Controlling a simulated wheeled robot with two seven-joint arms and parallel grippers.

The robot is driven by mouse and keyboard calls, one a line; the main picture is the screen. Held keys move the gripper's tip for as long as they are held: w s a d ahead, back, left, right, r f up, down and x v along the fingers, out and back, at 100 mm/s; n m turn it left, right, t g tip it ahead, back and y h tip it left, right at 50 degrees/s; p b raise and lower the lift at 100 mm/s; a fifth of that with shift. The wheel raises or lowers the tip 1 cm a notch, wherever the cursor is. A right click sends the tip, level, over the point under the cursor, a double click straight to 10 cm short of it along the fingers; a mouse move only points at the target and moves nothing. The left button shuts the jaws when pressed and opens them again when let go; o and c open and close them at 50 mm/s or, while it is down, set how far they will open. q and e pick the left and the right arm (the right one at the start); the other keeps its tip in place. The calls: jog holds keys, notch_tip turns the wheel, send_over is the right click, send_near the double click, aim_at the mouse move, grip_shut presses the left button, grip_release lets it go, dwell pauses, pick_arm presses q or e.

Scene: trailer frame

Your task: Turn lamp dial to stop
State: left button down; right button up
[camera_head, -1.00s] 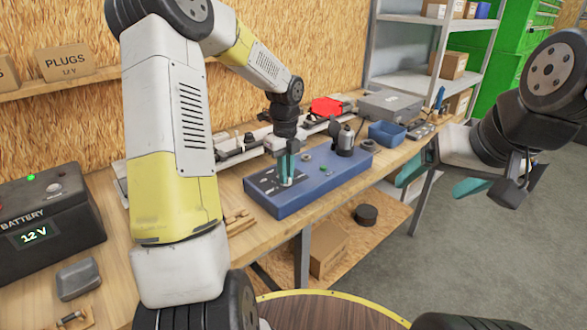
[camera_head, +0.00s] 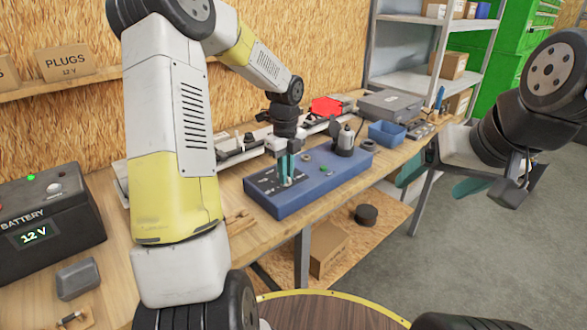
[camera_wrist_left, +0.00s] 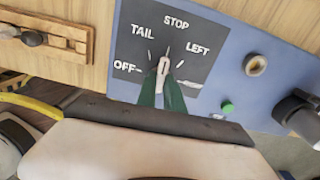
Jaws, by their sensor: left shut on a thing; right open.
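The lamp dial (camera_wrist_left: 163,68) is a small pale knob on the dark label plate (camera_wrist_left: 200,73) of the blue control box (camera_head: 290,205). The plate reads OFF, TAIL, STOP and LEFT in the left wrist view. The knob's upper end points up, close to the tick below STOP. My left gripper (camera_head: 286,180) reaches down to the box, and its teal fingers are shut on the dial, hiding part of it. My right gripper (camera_head: 440,178) is open and empty, off the bench at the right.
A round socket (camera_wrist_left: 255,65) and a green button (camera_wrist_left: 227,107) sit on the box right of the plate. A dark grey fitting (camera_head: 345,140) stands at the box's far end. A blue bin (camera_head: 387,134) is behind it. The battery (camera_head: 45,225) stands at the left.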

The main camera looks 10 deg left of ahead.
pick_arm(q)
jog(key=shift+m, duration=0.6)
jog(key=shift+n, duration=0.6)
jog(key=c, duration=1.4)
grip_release()
jog(key=shift+r, duration=3.05)
